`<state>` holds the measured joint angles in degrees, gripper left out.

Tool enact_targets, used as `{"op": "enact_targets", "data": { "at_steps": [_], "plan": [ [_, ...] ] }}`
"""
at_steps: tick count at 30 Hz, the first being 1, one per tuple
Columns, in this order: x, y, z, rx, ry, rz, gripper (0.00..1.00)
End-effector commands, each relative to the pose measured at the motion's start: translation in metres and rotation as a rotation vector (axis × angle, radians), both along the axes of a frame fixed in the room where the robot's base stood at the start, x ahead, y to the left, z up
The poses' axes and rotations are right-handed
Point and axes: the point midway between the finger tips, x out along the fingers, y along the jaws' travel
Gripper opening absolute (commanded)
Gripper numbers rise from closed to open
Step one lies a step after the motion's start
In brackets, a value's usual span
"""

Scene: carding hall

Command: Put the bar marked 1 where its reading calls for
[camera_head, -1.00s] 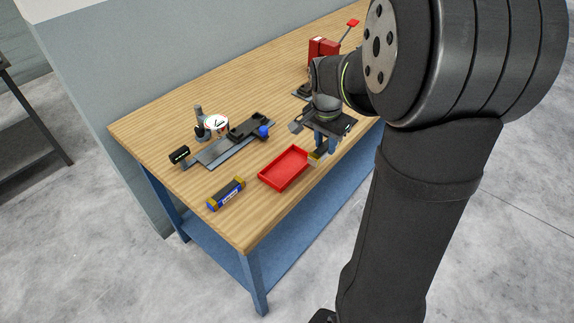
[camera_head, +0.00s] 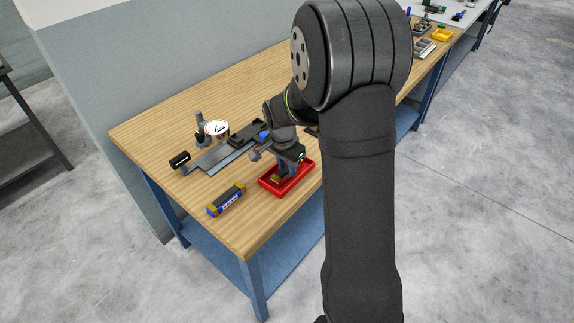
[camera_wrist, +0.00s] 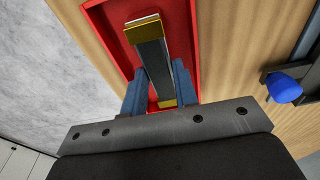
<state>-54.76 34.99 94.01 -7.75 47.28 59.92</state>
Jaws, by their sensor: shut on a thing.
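My gripper (camera_head: 284,173) is shut on a bar (camera_wrist: 152,60) with gold ends and a dark grey middle. In the wrist view the blue fingers stand on both sides of it. The bar is over or inside the red tray (camera_wrist: 105,38); I cannot tell whether it touches the tray floor. No number shows on its visible face. In the head view the red tray (camera_head: 270,189) stands near the table's front edge. Another bar (camera_head: 226,200), with gold ends and a blue label, lies on the table left of the tray; its mark is too small to read.
Behind the tray is a grey fixture (camera_head: 213,160) with a round white dial (camera_head: 216,128) and a blue knob (camera_head: 264,136). A small black display (camera_head: 179,160) stands at its left end. The wooden table (camera_head: 150,125) is clear at the far left. My arm covers the table's right part.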

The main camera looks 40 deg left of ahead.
Motion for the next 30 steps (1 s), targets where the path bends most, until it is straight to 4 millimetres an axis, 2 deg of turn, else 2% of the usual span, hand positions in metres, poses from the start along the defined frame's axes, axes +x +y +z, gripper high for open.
{"op": "enact_targets", "data": {
  "at_steps": [9,10,13,23,26,30],
  "plan": [
    [0.0,0.0,-0.002,0.001,-0.001,0.0,0.0],
    [0.0,0.0,-0.003,0.001,-0.001,0.0,0.29],
    [0.0,0.0,-0.002,0.001,-0.001,0.0,0.48],
    [0.0,0.0,0.0,0.001,-0.001,0.0,0.49],
    [0.0,0.001,0.01,0.003,-0.002,0.0,0.49],
    [-0.003,0.001,0.036,0.004,-0.004,0.0,0.49]
  ]
}}
